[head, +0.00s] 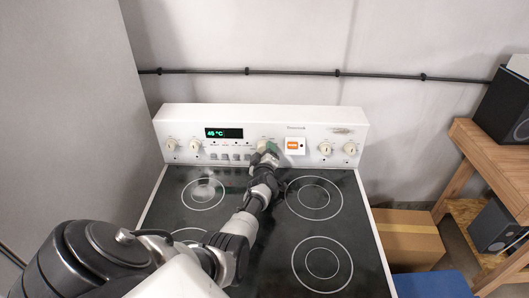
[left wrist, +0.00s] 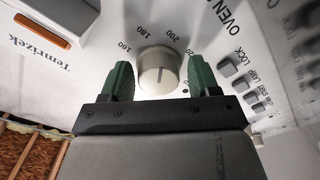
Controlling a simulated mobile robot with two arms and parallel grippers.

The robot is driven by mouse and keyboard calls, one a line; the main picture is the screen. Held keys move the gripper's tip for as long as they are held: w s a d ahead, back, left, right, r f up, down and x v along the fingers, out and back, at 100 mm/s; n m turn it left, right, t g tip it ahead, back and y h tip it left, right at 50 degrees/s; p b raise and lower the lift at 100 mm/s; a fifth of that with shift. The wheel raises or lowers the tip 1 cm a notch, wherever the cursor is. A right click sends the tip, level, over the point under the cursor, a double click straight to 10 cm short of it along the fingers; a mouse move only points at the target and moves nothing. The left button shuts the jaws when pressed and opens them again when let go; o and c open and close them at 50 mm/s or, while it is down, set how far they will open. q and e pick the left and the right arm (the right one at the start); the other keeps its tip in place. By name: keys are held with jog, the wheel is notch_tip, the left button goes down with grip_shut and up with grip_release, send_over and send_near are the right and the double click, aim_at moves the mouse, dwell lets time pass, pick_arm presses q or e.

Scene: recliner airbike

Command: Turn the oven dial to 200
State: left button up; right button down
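The oven dial (left wrist: 159,72) is a round off-white knob on the white control panel, with printed numbers including 180, 200 and 220 around its top side in the left wrist view. A faint line shows on its face; I cannot tell surely which number it points at. My left gripper (head: 267,151) is at the panel, its green fingers on both sides of the dial. The fingers are open, with a visible gap to the dial on each side. In the head view the gripper mostly hides this dial. The green display (head: 224,133) appears to read 45 °C. My right gripper is not in view.
Other knobs (head: 325,149) sit on the panel, with an orange switch (head: 292,146) right of the dial. Buttons (left wrist: 236,76) lie beside it. Below is the black cooktop (head: 262,235). A cardboard box (head: 408,238) and a wooden shelf (head: 490,140) stand at right.

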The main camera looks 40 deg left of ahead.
pick_arm(q)
jog(key=shift+o, duration=0.8)
jog(key=shift+r, duration=0.1)
jog(key=shift+s+d, duration=0.3)
jog(key=shift+s, duration=0.05)
jog(key=p+v, duration=0.1)
jog(key=v, duration=0.7)
jog(key=shift+s+d, duration=0.1)
jog(key=shift+v, duration=0.75)
